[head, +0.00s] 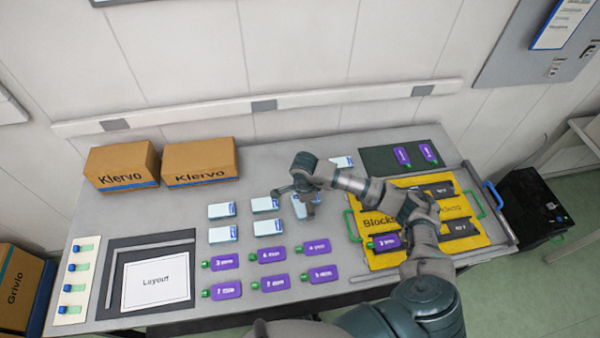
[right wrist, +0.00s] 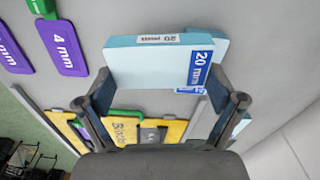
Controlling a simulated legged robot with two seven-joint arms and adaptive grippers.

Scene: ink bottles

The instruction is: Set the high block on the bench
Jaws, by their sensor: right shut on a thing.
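My right gripper (head: 294,197) is shut on a pale blue block, which shows under its fingers in the head view (head: 300,210). In the right wrist view the block (right wrist: 150,65) fills the middle between both fingers, with a blue "20 mm" label at its right end. Another pale blue piece with a blue label shows partly behind it. The grey bench (head: 180,217) lies below. I cannot tell whether the held block touches the bench. My left gripper is not in view.
Several pale blue blocks (head: 222,210) lie left of the gripper, with purple tags (head: 268,254) in front. A yellow "Blocks" tray (head: 380,262) stands right, partly behind my arm. Cardboard boxes (head: 200,162) stand at the back left. A "Layout" sheet (head: 156,282) lies front left.

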